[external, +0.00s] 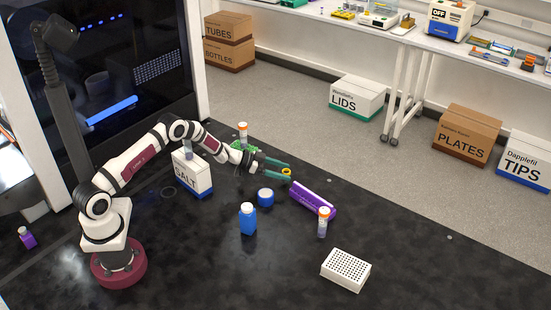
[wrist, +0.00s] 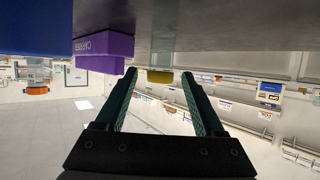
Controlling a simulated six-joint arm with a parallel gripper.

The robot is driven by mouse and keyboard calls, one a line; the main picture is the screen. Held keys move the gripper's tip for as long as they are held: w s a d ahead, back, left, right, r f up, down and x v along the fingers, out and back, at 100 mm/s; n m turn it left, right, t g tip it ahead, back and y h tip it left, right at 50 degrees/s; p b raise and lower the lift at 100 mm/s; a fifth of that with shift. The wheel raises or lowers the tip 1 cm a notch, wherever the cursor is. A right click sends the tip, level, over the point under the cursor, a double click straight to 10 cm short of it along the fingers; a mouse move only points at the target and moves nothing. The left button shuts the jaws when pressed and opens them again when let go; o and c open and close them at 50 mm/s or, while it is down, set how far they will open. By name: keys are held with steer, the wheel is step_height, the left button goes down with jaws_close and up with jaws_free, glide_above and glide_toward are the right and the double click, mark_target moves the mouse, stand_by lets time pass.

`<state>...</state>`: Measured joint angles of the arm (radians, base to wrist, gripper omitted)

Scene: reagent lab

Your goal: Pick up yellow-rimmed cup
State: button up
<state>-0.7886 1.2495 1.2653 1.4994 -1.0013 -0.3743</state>
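The yellow-rimmed cup (external: 287,173) is small and stands on the black bench beyond my fingertips in the external view. The wrist view is inverted and shows its clear body (wrist: 160,55) with the yellow rim (wrist: 160,76) below it. My gripper (external: 280,168) reaches low over the bench from the left. In the wrist view its two green fingers (wrist: 159,80) are spread apart, and the cup appears in the gap between their tips. The gripper is open and holds nothing. I cannot tell whether the cup is fully between the fingers or just past them.
A purple box (external: 313,198) lies close to the cup, with an orange-capped bottle (external: 323,222) beyond it. A blue round container (external: 265,197), a blue bottle (external: 247,218) and a salt box (external: 192,173) stand nearby. A white rack (external: 345,270) sits at front right.

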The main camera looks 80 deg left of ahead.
jaws_close()
steer(key=shift+r, duration=0.15)
